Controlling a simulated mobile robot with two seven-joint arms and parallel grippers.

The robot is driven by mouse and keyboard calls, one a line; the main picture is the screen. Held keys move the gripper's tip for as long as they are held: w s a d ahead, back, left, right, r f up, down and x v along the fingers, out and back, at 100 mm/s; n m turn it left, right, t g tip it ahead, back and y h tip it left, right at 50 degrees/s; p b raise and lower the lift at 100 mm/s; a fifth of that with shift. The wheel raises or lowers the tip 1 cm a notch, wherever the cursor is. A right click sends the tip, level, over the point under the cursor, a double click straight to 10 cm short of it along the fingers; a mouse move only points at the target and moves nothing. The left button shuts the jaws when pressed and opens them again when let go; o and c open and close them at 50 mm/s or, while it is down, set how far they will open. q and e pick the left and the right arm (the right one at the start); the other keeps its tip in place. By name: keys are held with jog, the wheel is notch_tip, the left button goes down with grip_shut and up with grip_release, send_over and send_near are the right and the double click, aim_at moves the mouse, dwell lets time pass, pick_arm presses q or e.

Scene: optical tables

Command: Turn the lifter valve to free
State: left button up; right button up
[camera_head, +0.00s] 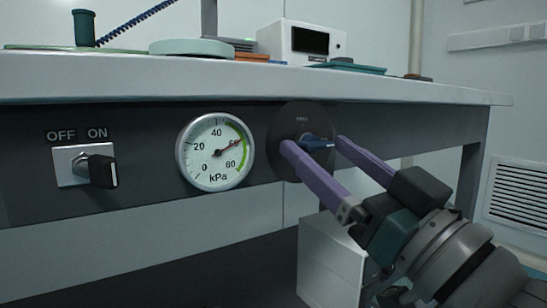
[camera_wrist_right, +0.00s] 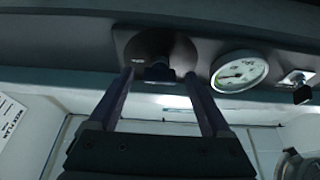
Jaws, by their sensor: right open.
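The lifter valve is a dark round plate (camera_head: 284,124) on the front panel under the table top, with a blue handle (camera_head: 317,142) at its middle. The handle points roughly to the right in the head view. Small lettering at the plate's top is too small to read. My right gripper (camera_head: 314,143) is open, its two purple fingers reaching to the valve, one on each side of the handle. The right wrist view also shows the fingers (camera_wrist_right: 158,74) apart, with the dark handle (camera_wrist_right: 159,72) between them. Whether they touch it I cannot tell. My left gripper is out of view.
A round kPa gauge (camera_head: 216,152) sits left of the valve, its red needle pointing to the upper right. Further left is an OFF/ON key switch (camera_head: 97,170). The table top (camera_head: 130,72) overhangs the panel. A white cabinet (camera_head: 330,258) stands below.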

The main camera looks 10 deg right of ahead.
grip_shut()
dwell(0.7)
